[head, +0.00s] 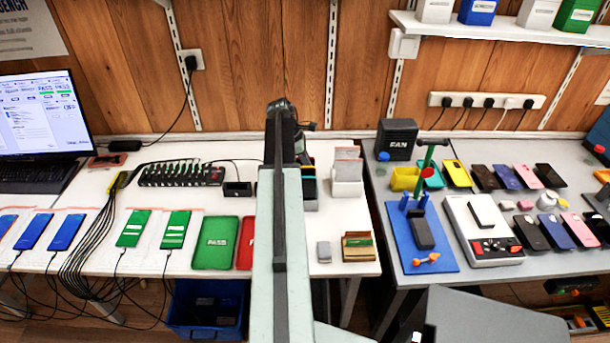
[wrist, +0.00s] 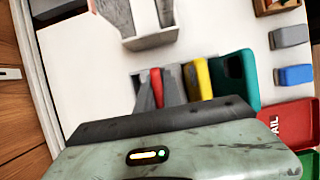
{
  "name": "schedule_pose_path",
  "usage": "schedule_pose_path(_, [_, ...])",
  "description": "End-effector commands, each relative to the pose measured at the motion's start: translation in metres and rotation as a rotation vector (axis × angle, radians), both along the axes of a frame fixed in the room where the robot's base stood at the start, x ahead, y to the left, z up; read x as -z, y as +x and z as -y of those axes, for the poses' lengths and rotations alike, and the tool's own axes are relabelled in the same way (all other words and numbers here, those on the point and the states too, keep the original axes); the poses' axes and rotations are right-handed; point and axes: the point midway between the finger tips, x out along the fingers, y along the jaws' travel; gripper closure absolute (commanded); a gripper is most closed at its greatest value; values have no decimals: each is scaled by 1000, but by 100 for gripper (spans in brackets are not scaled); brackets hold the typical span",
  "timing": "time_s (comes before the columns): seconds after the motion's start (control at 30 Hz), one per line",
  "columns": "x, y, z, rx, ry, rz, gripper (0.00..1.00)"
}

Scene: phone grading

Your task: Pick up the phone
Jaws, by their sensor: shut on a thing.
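My gripper (wrist: 160,90) sits low in the wrist view, over the white bench. Close by stand a thin red piece (wrist: 156,82), a yellow one (wrist: 203,78) and a teal one with a camera cutout (wrist: 237,80). In the head view my arm hides much of that spot.
A white holder (head: 347,187) stands right of my arm. A wooden tray (head: 358,252) and a grey block (head: 323,252) are nearer. Green (head: 215,243) and red (head: 245,243) trays lie left.

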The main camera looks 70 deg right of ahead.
Motion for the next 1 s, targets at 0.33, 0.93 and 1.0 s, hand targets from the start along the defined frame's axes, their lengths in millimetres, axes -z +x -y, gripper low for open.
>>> schedule_pose_path(0.33, [0,0,0,0,0,0,100])
schedule_pose_path(0.93, [-83,0,0,0,0,0,100])
schedule_pose_path(1.0, [-94,0,0,0,0,0,100])
